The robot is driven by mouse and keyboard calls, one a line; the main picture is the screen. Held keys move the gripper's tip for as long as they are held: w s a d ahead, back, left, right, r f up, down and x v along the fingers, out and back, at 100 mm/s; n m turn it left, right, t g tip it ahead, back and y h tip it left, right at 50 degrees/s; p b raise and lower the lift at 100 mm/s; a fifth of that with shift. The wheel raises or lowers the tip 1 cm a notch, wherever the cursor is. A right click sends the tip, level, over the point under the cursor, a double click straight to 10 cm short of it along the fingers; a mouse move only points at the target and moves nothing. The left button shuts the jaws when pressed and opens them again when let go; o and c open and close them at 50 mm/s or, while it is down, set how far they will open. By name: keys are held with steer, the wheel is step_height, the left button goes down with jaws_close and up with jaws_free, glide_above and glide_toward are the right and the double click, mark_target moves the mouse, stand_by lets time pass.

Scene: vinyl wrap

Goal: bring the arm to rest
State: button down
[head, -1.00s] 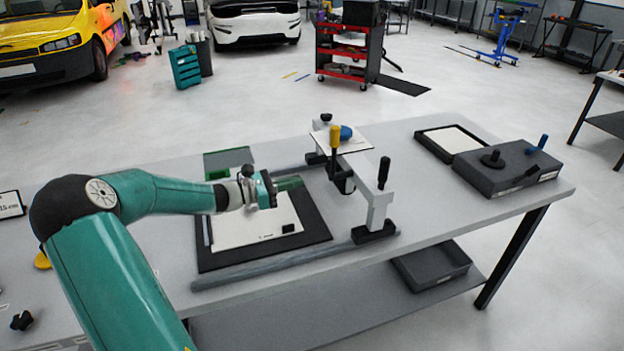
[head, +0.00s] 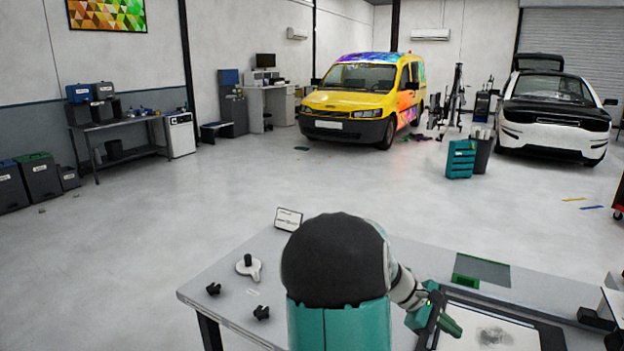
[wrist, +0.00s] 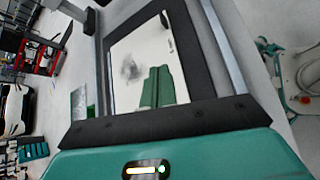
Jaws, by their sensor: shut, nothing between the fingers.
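My gripper (head: 452,327) is at the lower right of the head view, at the end of my teal arm, whose dark rounded joint fills the bottom middle. In the wrist view my green fingers (wrist: 158,72) lie side by side, shut and empty. Beyond them is a white sheet (wrist: 150,42) in a black frame (wrist: 200,125) on the table. The gripper appears above the sheet, apart from it; the exact height is unclear. A grey smudgy patch shows on the sheet (head: 475,340) in the head view.
The grey table (head: 230,285) carries dark knobs (head: 262,312), a white round-based piece (head: 248,267), a small sign (head: 288,218) and a green-edged tray (head: 482,268). A grey rail (wrist: 228,50) runs beside the frame. Open floor (head: 220,190) lies beyond the table.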

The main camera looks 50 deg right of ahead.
steer(key=w+a+r+t, duration=0.3)
steer(key=w+a+t, duration=0.2)
steer(key=w+a, duration=0.55)
steer(key=w+a+r+t, duration=0.2)
steer(key=w+a+t, duration=0.2)
steer(key=w+a, duration=0.65)
steer(key=s+a+r+t+y, duration=0.1)
steer(key=a+r+t+y, duration=0.1)
steer(key=a, duration=1.1)
steer(key=s+a+r+t+y, duration=0.2)
steer(key=a+r+t, duration=0.2)
steer(key=a, duration=1)
steer(key=shift+a+y, duration=0.3)
steer(key=shift+d, duration=0.2)
